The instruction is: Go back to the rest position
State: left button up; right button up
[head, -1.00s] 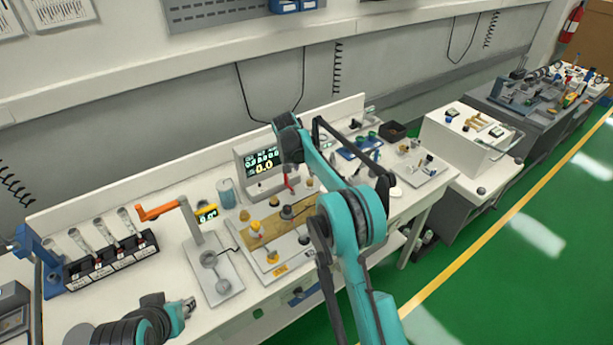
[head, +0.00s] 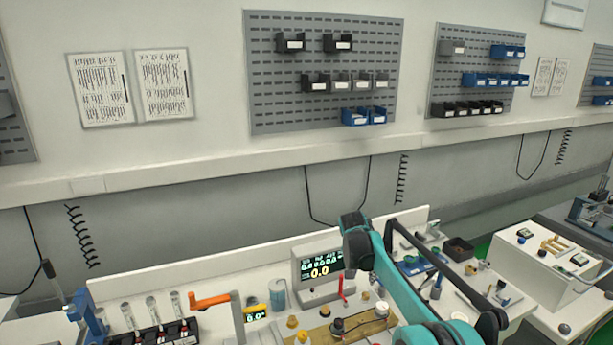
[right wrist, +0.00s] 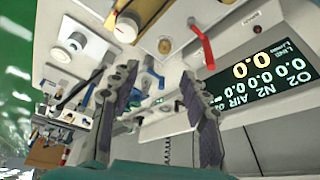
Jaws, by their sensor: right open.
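My right arm, teal and black, reaches in from the lower right in the head view. Its dark end, with the right gripper (head: 357,252), is over the bench in front of the display box. In the right wrist view the two dark fingers of the right gripper (right wrist: 160,88) stand wide apart. Nothing is held between them. My left gripper is outside the head view.
The display box (head: 308,291) stands near the arm's end. A red lever (right wrist: 202,45) is close by in the wrist view. An orange-handled stand (head: 237,315) and blue clamp (head: 88,315) are left. Wall boards with bins (head: 325,110) hang behind.

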jog(key=s+r+n+t+y+b, duration=0.1)
jog(key=s+r+n, duration=0.15)
jog(key=s, duration=0.85)
jog(key=s+r+n+t+y+b, duration=0.15)
jog(key=s+r, duration=0.25)
jog(key=s, duration=0.6)
jog(key=s+f+n, duration=0.1)
jog(key=s+f, duration=0.2)
jog(key=s, duration=0.3)
jog(key=s+a+f+n+b, duration=0.1)
jog(key=s+f, duration=0.2)
jog(key=s, duration=0.4)
jog(key=s+a+f+n+t, duration=0.1)
jog(key=s+f+n, duration=0.1)
jog(key=s, duration=0.4)
jog(key=shift+s+f, duration=0.35)
jog(key=shift+f, duration=0.4)
